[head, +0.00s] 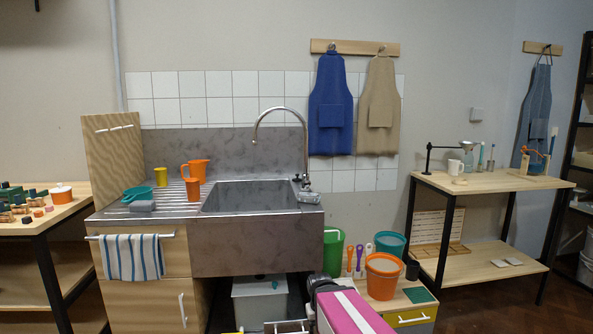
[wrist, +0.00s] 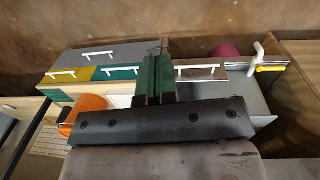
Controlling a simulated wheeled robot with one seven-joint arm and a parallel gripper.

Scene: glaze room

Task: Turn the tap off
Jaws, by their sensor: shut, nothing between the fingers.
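The chrome tap (head: 305,150) stands at the back right of the grey stone sink (head: 245,245), its tall curved spout arching left over the basin. A small dark knob (head: 296,180) and metal fittings sit low at the tap's base; the handle's position is too small to tell. I cannot make out water running from the spout. My gripper (wrist: 156,68) shows in the wrist view with its dark green fingers together and empty. Drawer fronts with white handles lie beyond it. The tap is not in the wrist view, and I cannot make out the gripper in the head view.
Orange jugs (head: 194,170) and a yellow cup (head: 160,177) stand on the drainboard left of the basin. An orange bucket (head: 382,278) stands on a low cabinet at right, also in the wrist view (wrist: 86,108).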

